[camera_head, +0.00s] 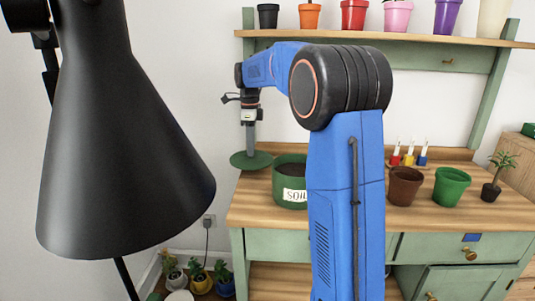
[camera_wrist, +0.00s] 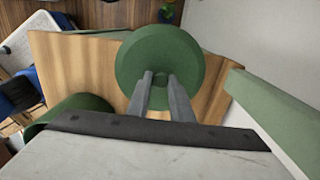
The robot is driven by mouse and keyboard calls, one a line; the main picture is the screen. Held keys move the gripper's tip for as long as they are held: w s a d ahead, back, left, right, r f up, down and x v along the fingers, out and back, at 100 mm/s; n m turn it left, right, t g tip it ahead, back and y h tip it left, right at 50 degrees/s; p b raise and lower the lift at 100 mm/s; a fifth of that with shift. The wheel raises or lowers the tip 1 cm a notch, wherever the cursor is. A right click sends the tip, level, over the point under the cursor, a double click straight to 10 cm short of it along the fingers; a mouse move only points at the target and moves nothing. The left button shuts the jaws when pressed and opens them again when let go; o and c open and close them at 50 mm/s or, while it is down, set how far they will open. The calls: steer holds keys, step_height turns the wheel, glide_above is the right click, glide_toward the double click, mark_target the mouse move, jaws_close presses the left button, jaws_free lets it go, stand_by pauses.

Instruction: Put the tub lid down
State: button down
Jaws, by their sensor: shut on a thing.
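The tub lid (camera_head: 251,160) is a round dark green disc with a small knob on top, at the left end of the wooden bench. My gripper (camera_head: 250,145) is above it, pointing down. In the wrist view the lid (camera_wrist: 133,62) lies under the fingertips, and my gripper (camera_wrist: 161,84) is shut on its knob. The green tub (camera_head: 289,188) with a "SOIL" label stands on the bench just right of the lid; my arm covers its right side. I cannot tell whether the lid touches the bench.
The bench top (camera_head: 262,213) is clear in front of the lid. A brown pot (camera_head: 405,187), a green pot (camera_head: 451,188) and a small potted plant (camera_head: 490,193) stand to the right. A black lamp (camera_head: 120,150) fills the left foreground.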

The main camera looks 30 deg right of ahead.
mark_target(268, 155)
steer(key=d, duration=0.3)
steer(key=s+d, duration=0.1)
steer(key=d, duration=0.2)
steer(key=shift+s+d, duration=0.1)
steer(key=shift+s, duration=0.05)
steer(key=shift+f, duration=1.75)
steer(key=shift+f, duration=0.1)
steer(key=c, duration=1.6)
jaws_free()
steer(key=shift+o, duration=0.2)
steer(key=shift+r, duration=3.9)
